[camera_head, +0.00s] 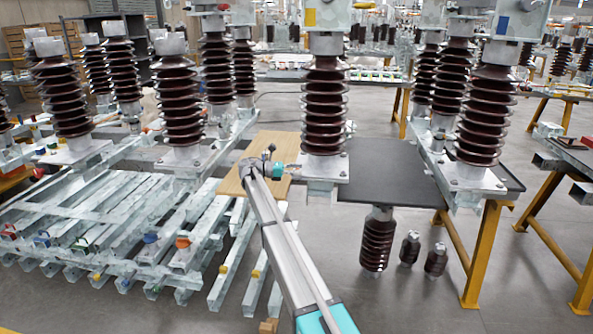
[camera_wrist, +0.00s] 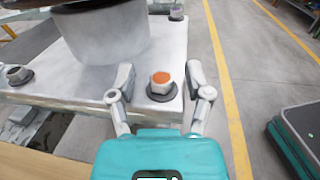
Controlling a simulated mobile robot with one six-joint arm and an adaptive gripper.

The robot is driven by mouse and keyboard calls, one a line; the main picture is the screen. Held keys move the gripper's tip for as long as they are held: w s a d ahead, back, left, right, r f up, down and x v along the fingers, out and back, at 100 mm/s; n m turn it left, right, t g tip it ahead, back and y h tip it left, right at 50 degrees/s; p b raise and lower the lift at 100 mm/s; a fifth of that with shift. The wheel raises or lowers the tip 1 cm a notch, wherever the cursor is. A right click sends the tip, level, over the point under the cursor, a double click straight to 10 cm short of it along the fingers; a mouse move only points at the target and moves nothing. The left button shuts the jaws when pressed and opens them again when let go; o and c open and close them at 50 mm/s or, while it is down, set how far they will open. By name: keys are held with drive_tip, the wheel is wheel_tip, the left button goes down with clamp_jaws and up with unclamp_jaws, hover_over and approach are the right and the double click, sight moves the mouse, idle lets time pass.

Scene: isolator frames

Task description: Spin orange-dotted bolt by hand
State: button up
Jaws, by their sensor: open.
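The orange-dotted bolt (camera_wrist: 161,82) stands upright on a dark washer at the near corner of a grey metal base plate (camera_wrist: 85,92) in the wrist view. My gripper (camera_wrist: 159,78) is open, with one finger on each side of the bolt and visible gaps between them. In the head view my gripper (camera_head: 288,168) is at the foot of the middle brown ribbed insulator (camera_head: 324,105). The bolt itself is too small to make out there.
Plain bolts sit at the plate's left (camera_wrist: 18,75) and far (camera_wrist: 176,12) corners. The insulator's grey foot (camera_wrist: 103,35) rises close beyond my fingers. A wooden board (camera_head: 262,150) and a dark tabletop (camera_head: 385,170) lie nearby. Open floor with yellow lines is at right in the wrist view.

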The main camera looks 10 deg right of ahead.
drive_tip(key=w+a, duration=0.2)
drive_tip(key=a, duration=1)
drive_tip(key=shift+d, duration=0.1)
